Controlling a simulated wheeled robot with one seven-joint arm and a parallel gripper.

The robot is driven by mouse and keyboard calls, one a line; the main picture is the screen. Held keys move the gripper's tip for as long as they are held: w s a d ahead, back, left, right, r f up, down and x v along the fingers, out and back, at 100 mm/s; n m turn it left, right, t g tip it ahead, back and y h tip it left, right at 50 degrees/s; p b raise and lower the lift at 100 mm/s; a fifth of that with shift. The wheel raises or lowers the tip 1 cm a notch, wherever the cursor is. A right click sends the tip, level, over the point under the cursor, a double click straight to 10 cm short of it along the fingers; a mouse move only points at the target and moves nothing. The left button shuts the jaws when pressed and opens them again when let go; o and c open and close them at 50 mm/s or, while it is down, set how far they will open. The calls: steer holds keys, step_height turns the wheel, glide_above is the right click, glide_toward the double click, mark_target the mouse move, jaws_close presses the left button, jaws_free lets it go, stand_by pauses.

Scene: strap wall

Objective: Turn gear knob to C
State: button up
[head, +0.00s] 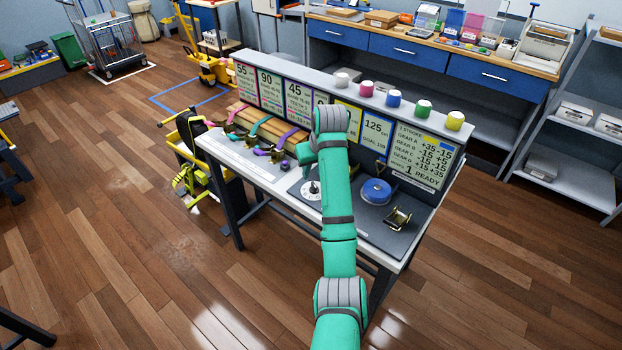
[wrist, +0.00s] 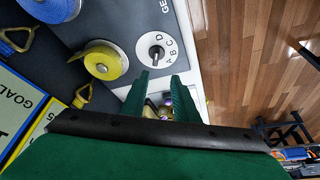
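The gear knob (wrist: 156,52) is a small dark knob on a round white dial (wrist: 145,38) marked A, B, C and D in the wrist view. Which letter it points at is too small to tell. In the head view the knob (head: 313,187) stands on its white dial (head: 309,195), just left of my arm. My gripper (wrist: 161,84) shows two green fingers spread apart with nothing between them. The knob appears beyond the fingertips, apart from them. In the head view my arm reaches over the bench and the fingertips cannot be made out.
A blue strap roll (head: 376,191) and a metal ratchet (head: 398,217) sit right of my arm. Coloured straps (head: 262,126) lie on the left part of the bench. An upright panel of signs (head: 420,152) lines its back. A yellow roll (wrist: 102,61) is beside the dial.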

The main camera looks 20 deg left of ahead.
mark_target(313, 182)
steer(key=f, duration=0.1)
steer(key=w+f, duration=0.1)
steer(key=f, duration=0.3)
steer(key=shift+w+d+f, duration=0.15)
steer(key=shift+w+d, duration=0.2)
steer(key=shift+w+a+f, duration=0.15)
steer(key=shift+a+f, duration=0.45)
steer(key=shift+c, duration=0.3)
jaws_close()
